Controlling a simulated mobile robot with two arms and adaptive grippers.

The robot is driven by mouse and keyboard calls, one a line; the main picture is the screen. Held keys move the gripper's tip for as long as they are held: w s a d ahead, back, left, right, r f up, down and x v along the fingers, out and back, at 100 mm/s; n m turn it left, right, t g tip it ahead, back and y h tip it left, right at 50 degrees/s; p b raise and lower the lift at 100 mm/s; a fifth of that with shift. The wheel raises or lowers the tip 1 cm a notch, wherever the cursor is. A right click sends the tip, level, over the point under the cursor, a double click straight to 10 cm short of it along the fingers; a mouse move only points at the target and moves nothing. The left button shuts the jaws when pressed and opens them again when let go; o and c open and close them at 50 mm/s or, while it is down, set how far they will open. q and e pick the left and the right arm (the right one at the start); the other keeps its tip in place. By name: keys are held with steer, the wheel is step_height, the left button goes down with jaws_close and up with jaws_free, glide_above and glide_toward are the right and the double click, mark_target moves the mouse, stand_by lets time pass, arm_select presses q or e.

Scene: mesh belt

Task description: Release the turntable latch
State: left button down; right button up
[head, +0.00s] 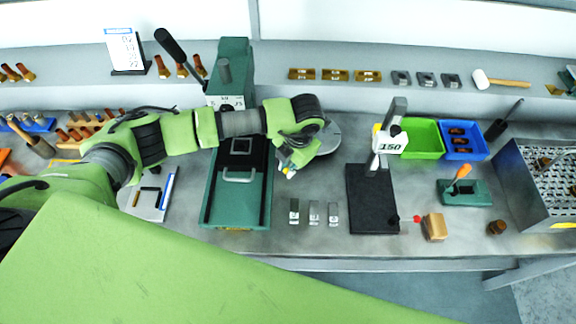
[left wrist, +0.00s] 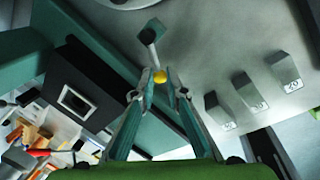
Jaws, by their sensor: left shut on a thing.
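The turntable (head: 328,139) is a round grey disc on the bench, partly hidden behind my left wrist in the head view. In the left wrist view, the latch (left wrist: 151,36) is a small grey lever standing out from near the disc's edge, with a yellow knob (left wrist: 160,76) at its end. My left gripper (head: 288,171) is beside the near left side of the turntable. In the left wrist view its fingertips (left wrist: 158,82) are closed around the yellow knob. My right gripper is not in view.
A green press-like machine (head: 238,195) with a handle stands left of the gripper. Several small grey blocks (head: 314,212) lie in front. A black stand with a "150" sign (head: 372,200) is to the right. Green (head: 420,140) and blue (head: 462,141) bins sit farther right.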

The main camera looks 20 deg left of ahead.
arm_select(q)
steer(key=shift+w+a+f+m+t+h+b, duration=0.15)
steer(key=shift+a+m+b, duration=0.2)
steer(key=shift+m+b, duration=0.65)
steer(key=shift+w+a+m+t+h+b, duration=0.15)
steer(key=shift+a+m+b, duration=0.35)
steer(key=shift+b, duration=0.95)
steer(key=shift+w+a+f+m+b, duration=0.1)
steer(key=shift+w+a+m+b, duration=0.1)
steer(key=shift+m+b, duration=0.85)
steer(key=shift+w+a+r+m+b, duration=0.15)
steer(key=shift+a+r+m+b, duration=0.25)
steer(key=shift+b, duration=0.5)
steer(key=shift+d, duration=0.15)
steer(key=c, duration=2)
jaws_free()
steer(key=shift+f, duration=0.1)
steer(key=r, duration=0.4)
steer(key=s+d+r, duration=0.1)
steer(key=r, duration=0.3)
steer(key=s+r, duration=0.1)
steer(key=r, duration=0.3)
steer(key=shift+d, duration=0.15)
steer(key=shift+f, duration=0.1)
